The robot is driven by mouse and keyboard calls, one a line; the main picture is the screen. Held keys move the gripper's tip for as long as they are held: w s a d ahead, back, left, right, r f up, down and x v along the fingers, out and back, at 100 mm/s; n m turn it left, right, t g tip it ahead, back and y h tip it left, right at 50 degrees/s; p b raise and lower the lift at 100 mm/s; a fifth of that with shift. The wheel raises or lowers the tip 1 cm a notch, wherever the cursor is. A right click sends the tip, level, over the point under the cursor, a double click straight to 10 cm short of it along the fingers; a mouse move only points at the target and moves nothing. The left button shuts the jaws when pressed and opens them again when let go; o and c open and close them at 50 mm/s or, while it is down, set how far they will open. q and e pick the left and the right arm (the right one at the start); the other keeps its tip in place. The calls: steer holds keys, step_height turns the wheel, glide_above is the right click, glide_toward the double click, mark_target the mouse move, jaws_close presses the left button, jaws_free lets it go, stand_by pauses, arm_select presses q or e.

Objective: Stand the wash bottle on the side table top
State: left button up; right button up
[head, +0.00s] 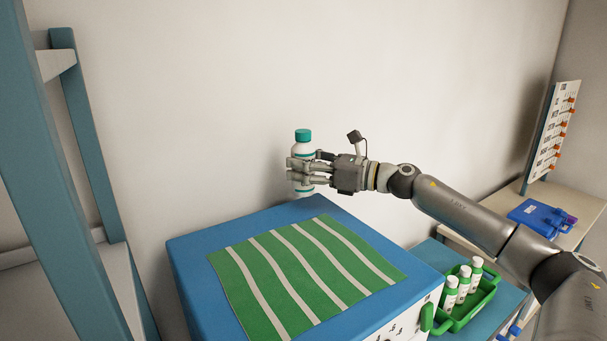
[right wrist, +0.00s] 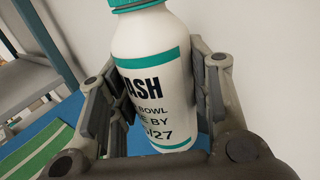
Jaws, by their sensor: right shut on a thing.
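The wash bottle (head: 303,150) is white with a teal cap and a teal-banded label. My right gripper (head: 305,172) is shut around its body and holds it about upright at the back edge of the blue top (head: 215,238). I cannot tell whether its base touches that top. In the right wrist view the bottle (right wrist: 155,75) stands between the two fingers (right wrist: 160,115), with "ASH" and "BOWL" readable on the label. My left gripper is not in view.
A green-and-white striped cloth (head: 262,262) covers much of the blue top. A green tray (head: 482,303) with white bottles stands lower right. A blue case (head: 541,214) lies on a desk at far right. A blue-framed rack (head: 88,150) stands left.

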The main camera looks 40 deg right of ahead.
steer(key=shift+w+d+f+p, duration=0.1)
steer(key=shift+f+p, duration=0.6)
steer(key=shift+f, duration=0.95)
steer(key=shift+f, duration=0.2)
steer(key=o, duration=1.2)
